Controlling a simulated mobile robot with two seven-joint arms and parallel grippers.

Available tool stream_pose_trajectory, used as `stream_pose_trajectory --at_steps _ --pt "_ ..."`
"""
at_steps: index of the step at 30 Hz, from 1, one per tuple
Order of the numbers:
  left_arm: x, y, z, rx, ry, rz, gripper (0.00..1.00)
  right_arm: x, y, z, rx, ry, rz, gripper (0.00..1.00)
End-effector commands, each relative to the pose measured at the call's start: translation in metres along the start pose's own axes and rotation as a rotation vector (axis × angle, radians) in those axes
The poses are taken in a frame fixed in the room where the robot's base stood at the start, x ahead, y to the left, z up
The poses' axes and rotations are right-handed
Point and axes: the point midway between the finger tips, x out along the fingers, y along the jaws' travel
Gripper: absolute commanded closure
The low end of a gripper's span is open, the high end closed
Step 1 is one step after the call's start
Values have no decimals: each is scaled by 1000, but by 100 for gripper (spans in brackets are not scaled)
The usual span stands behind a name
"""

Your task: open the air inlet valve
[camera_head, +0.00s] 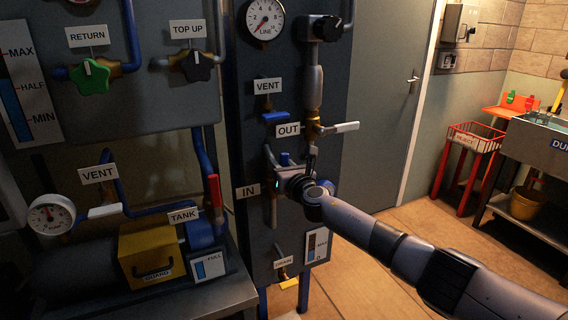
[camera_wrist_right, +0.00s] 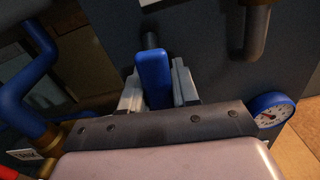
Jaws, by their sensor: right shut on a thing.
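The IN label (camera_head: 247,191) is on the dark upright panel, left of my right gripper. My right gripper (camera_head: 288,160) is at the panel, right of and a little above that label. In the right wrist view, its two fingers (camera_wrist_right: 157,85) stand on either side of a blue valve handle (camera_wrist_right: 153,78) and are shut on it. The handle shows as a small blue piece (camera_head: 285,158) between the fingers in the head view. My wrist hides the valve body. My left gripper is not in view.
Above are the OUT lever (camera_head: 342,127), the blue VENT handle (camera_head: 275,117) and the LINE gauge (camera_head: 265,19). The DRAIN label (camera_head: 284,262) is below. A red lever (camera_head: 214,190) is at the left. A blue-rimmed gauge (camera_wrist_right: 270,110) is close right in the wrist view. Open floor lies right.

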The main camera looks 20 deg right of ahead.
Motion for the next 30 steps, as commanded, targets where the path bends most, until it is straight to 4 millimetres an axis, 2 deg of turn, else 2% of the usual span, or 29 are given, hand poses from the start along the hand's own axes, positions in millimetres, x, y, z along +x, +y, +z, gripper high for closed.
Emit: stream_pose_trajectory --at_steps 9,24,25,26,27,30 --pt "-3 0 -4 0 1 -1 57 0 2 1 -105 0 0 100" --pt "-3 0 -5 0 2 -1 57 0 3 0 -126 0 2 100" --pt "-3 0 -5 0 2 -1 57 0 3 0 -126 0 2 64" --pt "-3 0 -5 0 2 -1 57 0 3 0 -126 0 2 54" --pt "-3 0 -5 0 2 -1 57 0 3 0 -125 0 2 49" --pt "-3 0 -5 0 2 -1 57 0 2 0 -123 0 1 49"
